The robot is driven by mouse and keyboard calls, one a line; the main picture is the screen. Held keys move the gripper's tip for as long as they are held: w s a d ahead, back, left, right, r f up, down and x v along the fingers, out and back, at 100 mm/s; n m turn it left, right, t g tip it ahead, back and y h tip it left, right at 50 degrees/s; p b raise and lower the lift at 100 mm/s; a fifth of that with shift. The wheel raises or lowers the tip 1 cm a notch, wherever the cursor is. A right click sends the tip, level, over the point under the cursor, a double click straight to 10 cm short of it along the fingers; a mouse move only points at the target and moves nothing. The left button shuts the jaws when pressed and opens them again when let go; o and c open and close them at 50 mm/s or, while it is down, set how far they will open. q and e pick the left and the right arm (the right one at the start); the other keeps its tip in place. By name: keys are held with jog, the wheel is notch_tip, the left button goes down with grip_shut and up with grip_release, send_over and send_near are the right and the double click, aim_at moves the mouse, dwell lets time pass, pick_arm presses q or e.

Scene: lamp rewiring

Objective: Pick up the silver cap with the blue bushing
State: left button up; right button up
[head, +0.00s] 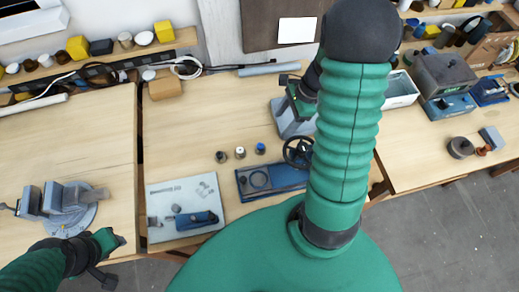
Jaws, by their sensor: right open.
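Three small caps stand in a row on the middle of the wooden bench. The rightmost is the cap with the blue bushing (260,148), its top showing blue. The middle cap (240,152) has a pale top, and the left cap (221,157) looks dark. My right gripper (290,82) is open above the bench, up and to the right of the caps, partly hidden by my own arm. It is apart from the blue-topped cap. My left gripper (112,262) is at the lower left, well away from the caps; its jaw opening is unclear.
A blue fixture (285,180) lies just below the caps, with a dark handwheel (298,151) to their right. A pale board (160,194) with small parts is at lower left. A grey vise (60,199) stands farther left. The bench above the caps is clear.

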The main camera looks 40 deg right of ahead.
jog(key=x, duration=0.2)
send_near(263, 145)
jog(key=f, duration=0.5)
jog(key=shift+w+d+f, duration=0.1)
jog(key=shift+w+f, duration=0.15)
jog(key=shift+w, duration=0.1)
jog(key=shift+a+f, duration=0.2)
jog(key=shift+a, duration=0.1)
jog(key=a+f, duration=0.1)
jog(key=f, duration=0.1)
jog(key=w+a+f+p, duration=0.1)
jog(key=a+f, duration=0.1)
jog(key=shift+w+a, duration=0.2)
jog(key=shift+a, duration=0.05)
jog(key=shift+f, duration=0.15)
jog(key=shift+d, duration=0.45)
jog(key=shift+c, duration=0.7)
jog(key=shift+s+d+f, duration=0.1)
jog(key=shift+d, duration=0.15)
jog(key=c, duration=0.5)
jog(key=shift+a, duration=0.2)
jog(key=c, duration=0.5)
pick_arm(q)
jog(key=shift+w+r, duration=0.1)
jog(key=shift+w, duration=0.25)
pick_arm(e)
jog(key=shift+a, duration=0.2)
grip_shut()
